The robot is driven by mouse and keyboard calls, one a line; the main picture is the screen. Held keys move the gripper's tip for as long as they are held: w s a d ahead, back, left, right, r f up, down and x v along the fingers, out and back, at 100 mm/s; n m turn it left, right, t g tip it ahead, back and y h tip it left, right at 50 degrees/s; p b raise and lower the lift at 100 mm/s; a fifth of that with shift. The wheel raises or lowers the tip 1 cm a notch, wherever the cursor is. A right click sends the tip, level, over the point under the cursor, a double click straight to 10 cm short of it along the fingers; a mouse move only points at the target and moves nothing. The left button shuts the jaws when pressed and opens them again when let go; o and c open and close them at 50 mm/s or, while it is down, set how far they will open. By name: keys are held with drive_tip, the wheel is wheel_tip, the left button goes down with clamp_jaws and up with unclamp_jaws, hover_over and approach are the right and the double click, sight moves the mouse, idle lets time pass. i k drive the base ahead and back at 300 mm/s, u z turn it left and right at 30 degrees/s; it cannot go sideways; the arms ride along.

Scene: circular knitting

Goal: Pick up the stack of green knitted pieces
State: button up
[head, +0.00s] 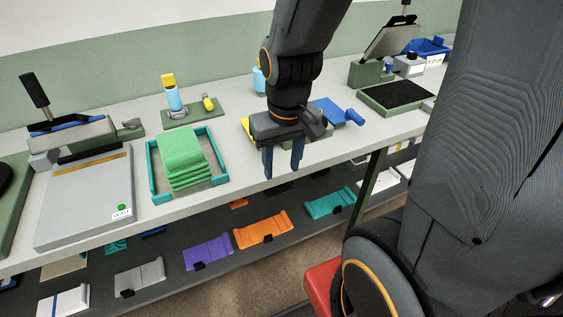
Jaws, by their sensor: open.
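The stack of green knitted pieces (184,157) lies in a shallow tray with a teal rim (154,180) on the light worktop, left of centre in the head view. Several layers show at its front edge. My gripper (283,162) points down to the right of the tray, apart from the stack. Its two blue fingers are open, with nothing seen between them. My gripper and wrist partly hide a yellow and blue item on the worktop behind them.
A grey press-like device (85,195) stands left of the tray. A green stand with bottles (192,112) is behind it. A dark-topped green pad (395,95) lies at the right. The lower shelf holds purple (208,252), orange (263,231) and teal (329,203) pieces.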

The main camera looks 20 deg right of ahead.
sight(185, 164)
drive_tip(key=z, duration=1.1)
drive_tip(key=k, duration=1.1)
drive_tip(key=u, duration=1.15)
drive_tip(key=i, duration=1)
